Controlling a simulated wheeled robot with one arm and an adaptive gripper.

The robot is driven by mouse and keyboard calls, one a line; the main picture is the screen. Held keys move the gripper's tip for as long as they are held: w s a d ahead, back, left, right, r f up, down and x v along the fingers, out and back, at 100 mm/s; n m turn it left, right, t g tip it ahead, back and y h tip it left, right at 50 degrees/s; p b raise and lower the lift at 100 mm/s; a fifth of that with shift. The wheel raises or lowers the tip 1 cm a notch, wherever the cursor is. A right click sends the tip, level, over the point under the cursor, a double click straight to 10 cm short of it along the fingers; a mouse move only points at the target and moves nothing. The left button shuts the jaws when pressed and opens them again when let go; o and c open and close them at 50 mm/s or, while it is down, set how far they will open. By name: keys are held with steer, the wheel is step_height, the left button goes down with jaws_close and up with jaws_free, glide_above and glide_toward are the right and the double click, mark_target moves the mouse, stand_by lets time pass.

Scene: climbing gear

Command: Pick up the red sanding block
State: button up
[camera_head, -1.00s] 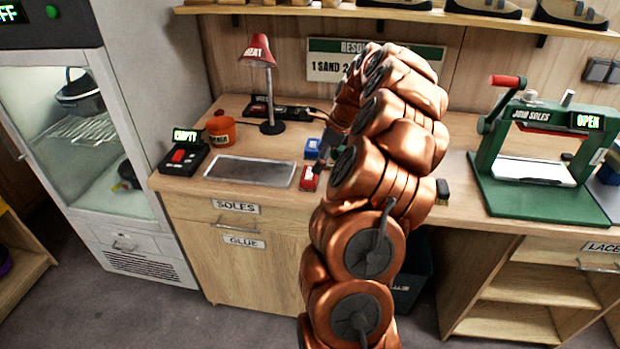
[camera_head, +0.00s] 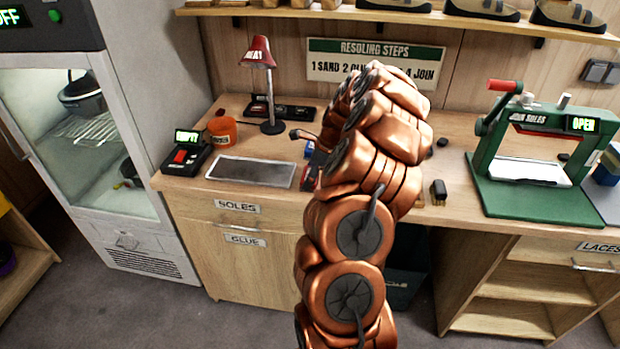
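The red sanding block (camera_head: 308,179) lies on the workbench, just right of the grey metal tray. It is largely hidden behind my copper-coloured arm, with only its left part showing. A blue block (camera_head: 309,149) sits just behind it, also partly covered. My gripper (camera_head: 309,156) is low over the bench at these blocks, left of my arm. One dark finger sticks out to the left and another part points down near the red block, so it looks open. Whether it touches the red block is hidden.
The grey tray (camera_head: 250,172), a switch box marked EMPTY (camera_head: 184,158), an orange pot (camera_head: 222,131) and a red heat lamp (camera_head: 259,55) stand left. A black-handled brush (camera_head: 438,190) lies right of my arm. The green press (camera_head: 530,150) stands farther right.

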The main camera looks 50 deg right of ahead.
mark_target(306, 174)
steer(key=c, duration=0.7)
steer(key=shift+o, duration=0.2)
steer(key=shift+r, duration=0.1)
step_height(306, 174, up, 2)
steer(key=shift+d+b, duration=0.1)
steer(key=shift+b, duration=0.5)
steer(key=shift+s+r, duration=0.15)
steer(key=shift+r, duration=0.55)
steer(key=shift+s+a+b, duration=0.45)
steer(key=shift+s+b, duration=0.05)
steer(key=shift+s, duration=0.35)
steer(key=s+a+r+b, duration=0.1)
steer(key=s+a+b, duration=0.3)
steer(key=s, duration=0.9)
steer(key=shift+a+r, duration=0.2)
steer(key=shift+a, duration=0.35)
